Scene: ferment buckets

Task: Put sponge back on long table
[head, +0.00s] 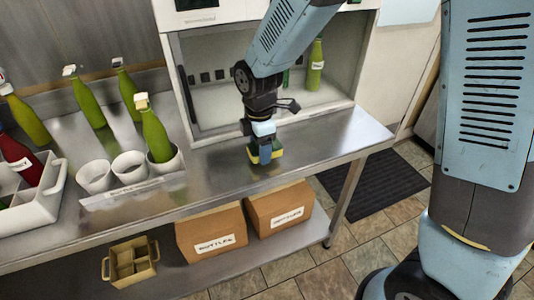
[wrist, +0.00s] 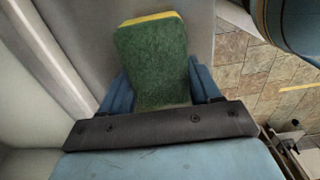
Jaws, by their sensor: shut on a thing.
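The sponge (head: 264,154), green with a yellow side, is between the fingers of my gripper (head: 264,146). In the wrist view the sponge (wrist: 152,60) fills the space between the two blue fingers of my gripper (wrist: 160,88), its green face toward the camera and a yellow edge at the far end. My gripper is shut on it and points down over the steel long table (head: 225,180), in front of the open cabinet. The sponge is at or just above the tabletop; I cannot tell whether it touches.
A holder with white cups (head: 129,168) and a green bottle (head: 156,137) stands left of my gripper. More bottles and a white crate (head: 35,190) are farther left. The white cabinet (head: 180,80) is behind. Boxes (head: 211,232) sit on the lower shelf. The tabletop right of the sponge is clear.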

